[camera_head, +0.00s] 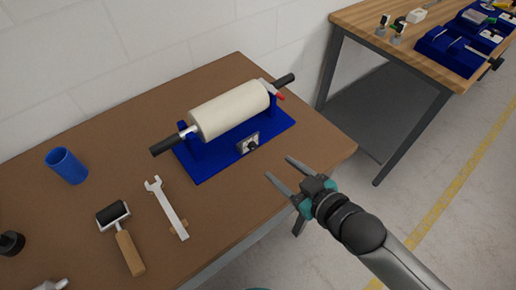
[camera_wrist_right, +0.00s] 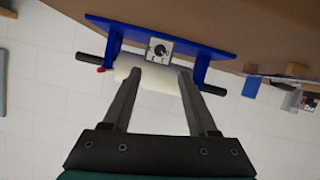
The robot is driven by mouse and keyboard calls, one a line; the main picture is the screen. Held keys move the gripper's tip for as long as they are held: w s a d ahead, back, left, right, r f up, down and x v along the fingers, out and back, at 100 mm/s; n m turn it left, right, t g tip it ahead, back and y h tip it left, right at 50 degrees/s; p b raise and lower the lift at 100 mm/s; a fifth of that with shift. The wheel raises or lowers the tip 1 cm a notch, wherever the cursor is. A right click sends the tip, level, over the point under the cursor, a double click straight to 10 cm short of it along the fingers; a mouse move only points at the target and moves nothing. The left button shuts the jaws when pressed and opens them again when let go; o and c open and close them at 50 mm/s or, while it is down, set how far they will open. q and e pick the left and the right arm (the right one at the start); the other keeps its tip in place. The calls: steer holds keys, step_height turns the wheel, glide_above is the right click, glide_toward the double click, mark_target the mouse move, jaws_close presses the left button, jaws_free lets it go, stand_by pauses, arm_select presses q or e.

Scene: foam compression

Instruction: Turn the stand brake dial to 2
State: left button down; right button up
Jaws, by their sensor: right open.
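The blue stand (camera_head: 205,166) sits on the brown table and holds a cream foam roller (camera_head: 229,108) with black handles at both ends. The brake dial (camera_head: 252,146) is a dark knob on a light plate at the stand's front; its setting is too small to read. In the right wrist view the dial (camera_wrist_right: 159,50) shows upside down between my fingers' line, beyond the tips. My right gripper (camera_head: 278,170) is open and empty, in front and to the right of the dial, apart from it. The right wrist view shows both fingers (camera_wrist_right: 160,72) spread. My left gripper is not in view.
A wrench (camera_head: 168,208), a small black roller with wooden handle (camera_head: 128,252) and a blue cup (camera_head: 67,166) stand or lie on the table's left part. A red lever (camera_head: 280,97) is at the stand's right end. A second workbench (camera_head: 350,20) is at the back right.

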mark_target(254, 148)
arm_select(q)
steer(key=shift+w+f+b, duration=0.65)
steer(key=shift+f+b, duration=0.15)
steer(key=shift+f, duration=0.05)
arm_select(e)
steer(key=x, duration=1.1)
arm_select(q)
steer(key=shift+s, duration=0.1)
arm_select(e)
jaws_close()
